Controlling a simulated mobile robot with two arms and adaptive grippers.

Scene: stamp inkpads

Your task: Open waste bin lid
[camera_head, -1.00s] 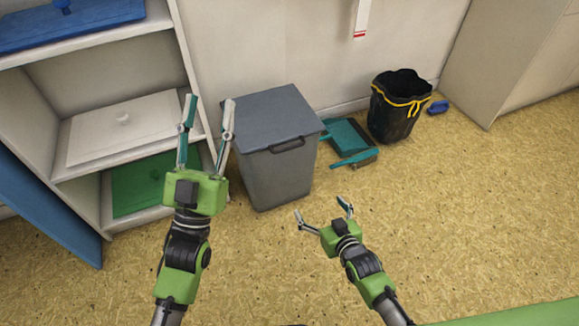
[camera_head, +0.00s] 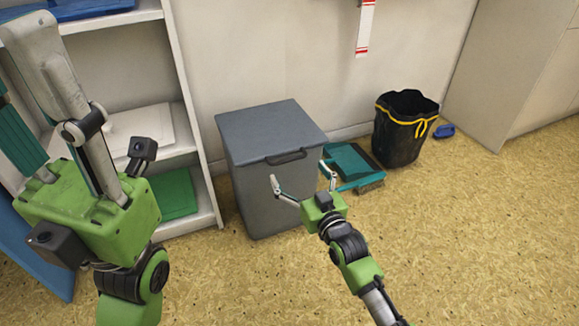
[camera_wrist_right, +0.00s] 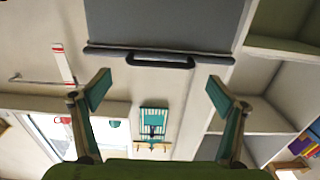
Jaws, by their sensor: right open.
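The waste bin (camera_head: 270,200) is a grey box with a flat grey lid (camera_head: 265,128), which is shut, and a dark front handle (camera_head: 286,158). My right gripper (camera_head: 300,174) is open and empty, low in front of the bin, with its fingers pointing toward the bin's front. In the right wrist view, its spread fingers (camera_wrist_right: 158,84) show below the lid's handle (camera_wrist_right: 160,62) and do not touch it. My left gripper (camera_head: 30,85) is raised close to the head camera at the left, open, with one finger partly cut off by the frame edge.
A teal dustpan and brush (camera_head: 352,164) lie right of the bin. A black bin with a yellow-edged bag (camera_head: 402,140) stands further right. A white shelf unit (camera_head: 200,105) stands left of the bin. The floor (camera_head: 470,230) in front and right is clear.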

